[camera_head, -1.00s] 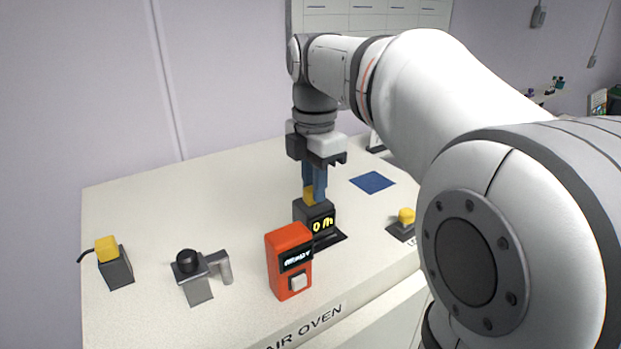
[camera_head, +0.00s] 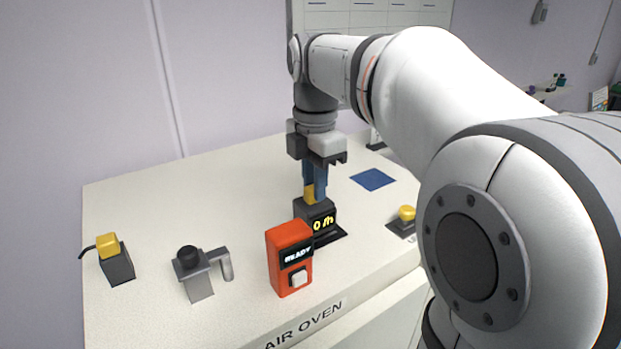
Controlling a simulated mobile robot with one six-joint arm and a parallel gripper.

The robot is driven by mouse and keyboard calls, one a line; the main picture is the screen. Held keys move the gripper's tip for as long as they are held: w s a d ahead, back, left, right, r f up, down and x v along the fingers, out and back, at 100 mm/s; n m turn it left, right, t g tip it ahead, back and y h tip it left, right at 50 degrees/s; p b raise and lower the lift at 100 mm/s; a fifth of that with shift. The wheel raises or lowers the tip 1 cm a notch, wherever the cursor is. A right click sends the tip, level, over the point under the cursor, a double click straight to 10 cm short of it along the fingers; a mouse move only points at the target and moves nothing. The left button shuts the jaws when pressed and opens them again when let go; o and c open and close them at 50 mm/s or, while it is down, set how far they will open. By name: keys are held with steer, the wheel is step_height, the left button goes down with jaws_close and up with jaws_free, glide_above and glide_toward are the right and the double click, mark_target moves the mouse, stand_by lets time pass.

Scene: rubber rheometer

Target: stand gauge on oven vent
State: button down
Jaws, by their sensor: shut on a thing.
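The gauge (camera_head: 316,219) is a dark box with a lit yellow display and a yellow top. It is upright on the white oven top, behind the red box. My gripper (camera_head: 315,192) points down from above, its blue fingers shut on the gauge's yellow top. A flat black plate (camera_head: 331,239), perhaps the oven vent, shows at the gauge's lower right edge. The gauge is at or just above this plate; I cannot tell whether they touch. The red box hides part of the gauge's lower front.
The red box (camera_head: 289,258) reading READY stands close in front of the gauge. A grey clamp-like device (camera_head: 200,279) and a yellow-topped dark block (camera_head: 115,262) stand left. A blue pad (camera_head: 372,180) and a yellow button (camera_head: 406,213) lie right. The back left of the oven top (camera_head: 220,195) is clear.

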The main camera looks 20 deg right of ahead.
steer(key=shift+f, duration=0.3)
steer(key=c, duration=1.2)
jaws_free()
step_height(320, 180, up, 4)
steer(key=p, duration=0.3)
steer(key=shift+r+p, duration=0.3)
steer(key=shift+r, duration=0.7)
steer(key=shift+s+f, duration=0.1)
